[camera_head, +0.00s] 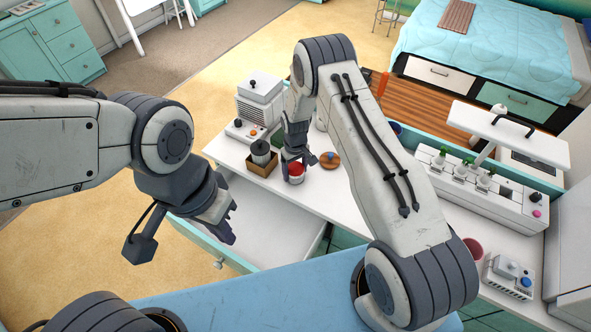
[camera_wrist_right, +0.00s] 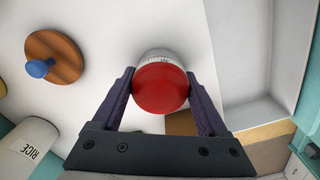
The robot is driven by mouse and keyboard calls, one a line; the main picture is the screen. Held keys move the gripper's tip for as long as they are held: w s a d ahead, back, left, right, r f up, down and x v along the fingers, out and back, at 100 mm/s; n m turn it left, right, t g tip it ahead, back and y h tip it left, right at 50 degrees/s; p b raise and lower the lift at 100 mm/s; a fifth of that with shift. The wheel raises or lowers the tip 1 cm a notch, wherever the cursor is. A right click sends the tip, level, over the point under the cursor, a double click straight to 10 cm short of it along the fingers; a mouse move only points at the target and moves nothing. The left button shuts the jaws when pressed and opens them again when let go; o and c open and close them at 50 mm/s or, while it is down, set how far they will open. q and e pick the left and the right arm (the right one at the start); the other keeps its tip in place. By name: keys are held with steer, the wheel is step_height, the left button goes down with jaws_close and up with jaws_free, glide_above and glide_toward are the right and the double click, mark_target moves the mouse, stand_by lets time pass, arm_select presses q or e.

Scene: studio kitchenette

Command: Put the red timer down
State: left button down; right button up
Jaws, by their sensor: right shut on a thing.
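The red timer (camera_head: 296,169) has a red top and a white body, and it is at the white counter near its front edge. My right gripper (camera_head: 294,158) reaches down over it. In the right wrist view the timer (camera_wrist_right: 160,88) sits between the two fingers of my right gripper (camera_wrist_right: 160,92), which are shut on it from both sides. Whether its base touches the counter I cannot tell. My left gripper (camera_head: 229,222) hangs empty above the floor and drawer area, left of the open drawer; its fingers look apart.
A round wooden lid with a blue knob (camera_head: 330,159) lies right of the timer. A brown box with a dark-lidded jar (camera_head: 262,160) stands to the left. An open drawer (camera_head: 262,232) sticks out below the counter (camera_head: 353,193). A jar marked RICE (camera_wrist_right: 30,145) shows in the wrist view.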

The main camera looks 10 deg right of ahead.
steer(key=shift+f, duration=0.2)
steer(key=o, duration=1.4)
steer(key=shift+o, duration=0.2)
steer(key=shift+r, duration=0.1)
